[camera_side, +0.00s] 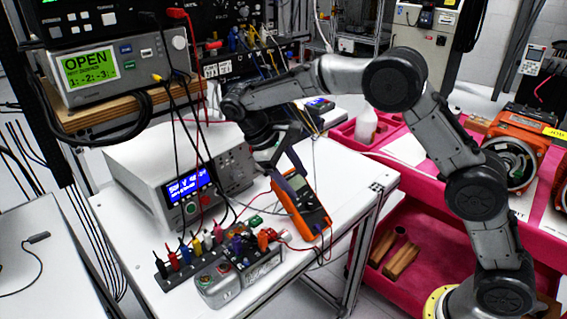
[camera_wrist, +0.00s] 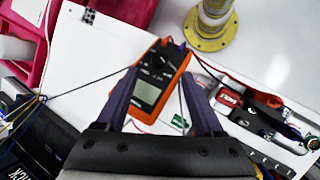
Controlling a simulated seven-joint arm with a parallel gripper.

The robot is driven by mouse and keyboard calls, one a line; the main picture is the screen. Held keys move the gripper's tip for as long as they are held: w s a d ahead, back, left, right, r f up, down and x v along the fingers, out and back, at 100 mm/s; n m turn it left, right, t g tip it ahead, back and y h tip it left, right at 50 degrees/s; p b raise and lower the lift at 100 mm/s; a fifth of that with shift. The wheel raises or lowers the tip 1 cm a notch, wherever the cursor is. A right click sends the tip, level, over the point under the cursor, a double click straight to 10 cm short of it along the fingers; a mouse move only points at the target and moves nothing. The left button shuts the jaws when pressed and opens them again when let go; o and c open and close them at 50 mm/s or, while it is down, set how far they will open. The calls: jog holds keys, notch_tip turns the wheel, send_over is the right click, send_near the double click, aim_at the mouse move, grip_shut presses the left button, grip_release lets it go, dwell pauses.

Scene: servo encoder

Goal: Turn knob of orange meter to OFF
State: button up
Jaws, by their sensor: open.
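The orange meter (camera_side: 322,224) lies on the white cart top, right of the white bench instrument. Its display faces up, toward my gripper's side. Its dark knob (camera_side: 309,201) is on the face beyond the display; the pointer setting is too small to read. In the wrist view the meter (camera_wrist: 181,62) appears between my fingers, with its display (camera_wrist: 148,92) nearer to me and the lead plugs at the far end. My gripper (camera_wrist: 160,76) is open and empty. In the side view my gripper (camera_side: 284,160) is above and behind the meter's display end; contact cannot be told.
The white bench instrument (camera_side: 150,160) with a blue display stands left. A dark strip of coloured plugs (camera_side: 190,255) and small boxes (camera_side: 220,285) lie in front. Test leads (camera_side: 205,130) hang across the space at left. A pink cart (camera_side: 430,250) is at right.

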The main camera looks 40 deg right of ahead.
jog(key=v, duration=0.5)
jog(key=shift+w+a+r, duration=0.1)
jog(key=shift+a+r, duration=0.05)
jog(key=shift+r, duration=0.2)
jog(key=s+d+r+m+t+y, duration=0.2)
jog(key=s+d+r+t, duration=0.35)
jog(key=s+r, duration=0.85)
jog(key=s+d+f+t+y, duration=0.1)
jog(key=s+d+f, duration=0.15)
jog(key=s, duration=0.85)
jog(key=s+a+f+m+t+y, duration=0.1)
jog(key=s+f, duration=0.3)
jog(key=f, duration=0.4)
jog(key=shift+a+f+t+y, duration=0.2)
jog(key=shift+a+t+y, duration=0.25)
jog(key=shift+t, duration=0.4)
